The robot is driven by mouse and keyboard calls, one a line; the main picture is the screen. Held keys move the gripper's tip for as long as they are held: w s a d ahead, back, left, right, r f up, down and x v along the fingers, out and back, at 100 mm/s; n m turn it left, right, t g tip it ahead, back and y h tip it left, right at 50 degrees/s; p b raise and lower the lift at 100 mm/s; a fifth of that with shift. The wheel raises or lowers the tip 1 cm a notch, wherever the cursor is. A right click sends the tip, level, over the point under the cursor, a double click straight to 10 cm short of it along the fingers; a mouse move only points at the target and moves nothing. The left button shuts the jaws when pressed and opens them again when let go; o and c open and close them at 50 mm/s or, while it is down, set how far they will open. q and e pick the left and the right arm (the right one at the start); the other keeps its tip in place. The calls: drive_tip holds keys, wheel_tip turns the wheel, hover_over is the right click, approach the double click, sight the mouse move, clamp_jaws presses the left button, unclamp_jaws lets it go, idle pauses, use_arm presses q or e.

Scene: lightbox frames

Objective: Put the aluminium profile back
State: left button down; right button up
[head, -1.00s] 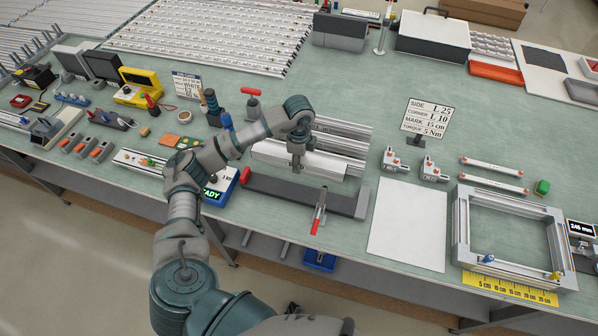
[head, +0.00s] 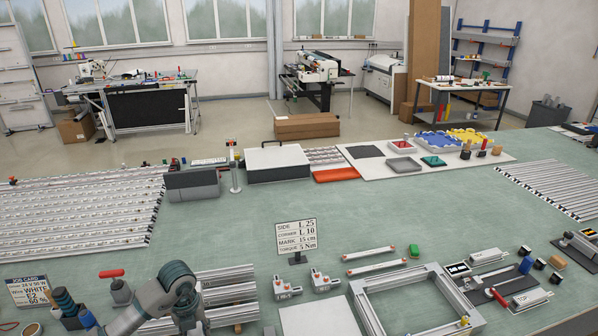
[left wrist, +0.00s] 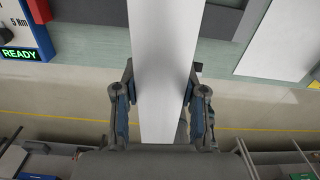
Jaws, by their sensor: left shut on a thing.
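A long, pale aluminium profile (left wrist: 158,50) runs up the middle of the left wrist view. My left gripper (left wrist: 160,103) is shut on it, one blue-padded finger pressed to each side. In the head view, my left arm's wrist stands at the lower left, in front of a stack of aluminium profiles (head: 230,285) lying side by side on the green bench. The fingertips are hard to make out there. My right gripper is not in view.
A sign (head: 296,235) stands mid-bench, with corner brackets (head: 322,281) and a square frame (head: 425,272) right of the stack. A red-handled tool (head: 115,285) stands left of the arm. The bench behind the sign is mostly clear. A blue READY box (left wrist: 20,30) shows in the left wrist view.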

use_arm(q)
drive_tip(key=m, duration=0.3)
drive_tip(key=d+m, duration=0.1)
drive_tip(key=m, duration=0.2)
drive_tip(key=shift+s+d, duration=0.1)
drive_tip(key=d+m, duration=0.1)
drive_tip(key=m, duration=0.8)
drive_tip(key=s+d+m, duration=0.1)
drive_tip(key=d+m, duration=0.1)
drive_tip(key=m, duration=0.7)
drive_tip(key=d+m, duration=0.2)
drive_tip(key=m, duration=0.8)
drive_tip(key=shift+s+d+r, duration=0.1)
drive_tip(key=shift+s, duration=0.2)
drive_tip(key=m, duration=0.2)
drive_tip(key=d+m, duration=0.1)
drive_tip(key=m, duration=0.2)
drive_tip(key=shift+s+m, duration=0.2)
drive_tip(key=shift+m, duration=0.1)
